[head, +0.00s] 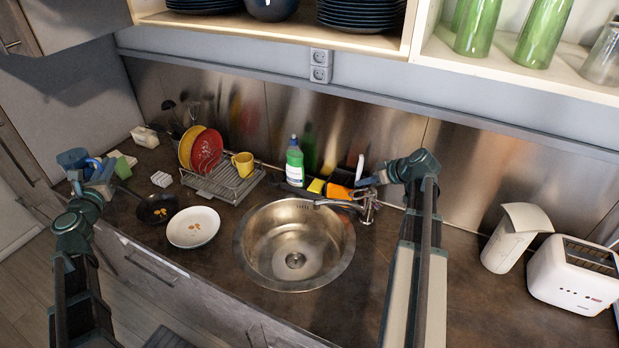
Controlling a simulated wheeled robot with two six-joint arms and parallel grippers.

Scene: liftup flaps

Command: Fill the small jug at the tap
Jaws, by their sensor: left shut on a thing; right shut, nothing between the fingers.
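A small dark blue jug (71,158) is at the far left of the counter in the head view, with a lighter blue handle toward the right. My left gripper (97,172) is shut on it at the handle side; the fingers are partly hidden by the wrist. The metal tap (366,208) stands behind the right rim of the round steel sink (247,262), its spout reaching left over the basin. My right gripper (364,182) is shut and empty just above the tap; I cannot tell whether it touches. No water stream shows.
A white plate (193,240) and dark pan (156,209) lie left of the sink. A white pitcher (512,240) and toaster (572,275) stand right. Shelves overhang the counter.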

